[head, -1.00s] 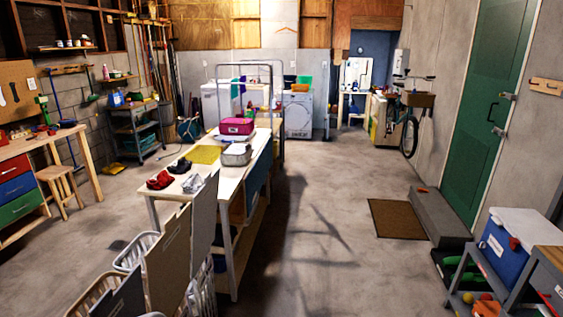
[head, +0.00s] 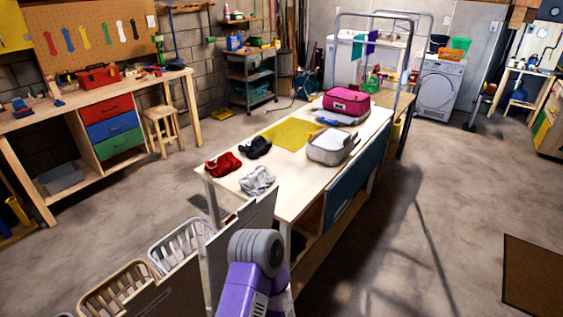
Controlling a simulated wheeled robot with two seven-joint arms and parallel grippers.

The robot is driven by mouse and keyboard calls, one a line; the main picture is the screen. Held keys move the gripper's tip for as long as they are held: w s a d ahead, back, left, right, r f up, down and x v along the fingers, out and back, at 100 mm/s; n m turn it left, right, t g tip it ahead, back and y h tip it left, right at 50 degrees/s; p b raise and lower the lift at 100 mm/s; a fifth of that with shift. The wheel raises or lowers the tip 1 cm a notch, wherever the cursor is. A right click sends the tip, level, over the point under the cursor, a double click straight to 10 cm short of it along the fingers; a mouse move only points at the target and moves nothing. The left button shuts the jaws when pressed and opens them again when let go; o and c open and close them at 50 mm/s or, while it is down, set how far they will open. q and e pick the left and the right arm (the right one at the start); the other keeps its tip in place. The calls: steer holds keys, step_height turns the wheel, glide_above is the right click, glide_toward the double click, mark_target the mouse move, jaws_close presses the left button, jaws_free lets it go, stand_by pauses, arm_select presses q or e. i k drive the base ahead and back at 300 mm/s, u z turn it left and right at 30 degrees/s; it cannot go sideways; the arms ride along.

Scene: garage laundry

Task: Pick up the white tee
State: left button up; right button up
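A crumpled pale grey-white cloth (head: 258,181) lies on the near end of the long wooden table (head: 290,205). It may be the white tee, but its shape does not show clearly. A grey open case (head: 333,147) on the same table holds something white, which could also be a folded white garment. A red cloth (head: 223,164) and a black cloth (head: 256,147) lie beside the crumpled one. A purple arm link of mine with a grey joint rises at the bottom, in front of the table's near end. Neither gripper shows.
A yellow cloth (head: 284,135) and a pink bag (head: 346,101) are further back on the table. Laundry baskets (head: 181,244) and upright boards (head: 240,235) stand at its near end. A workbench (head: 110,85) and stool (head: 164,128) are left. The floor right of the table is open.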

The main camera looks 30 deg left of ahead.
mark_target(257, 181)
steer(key=i, duration=3.25)
steer(key=z, duration=3.5)
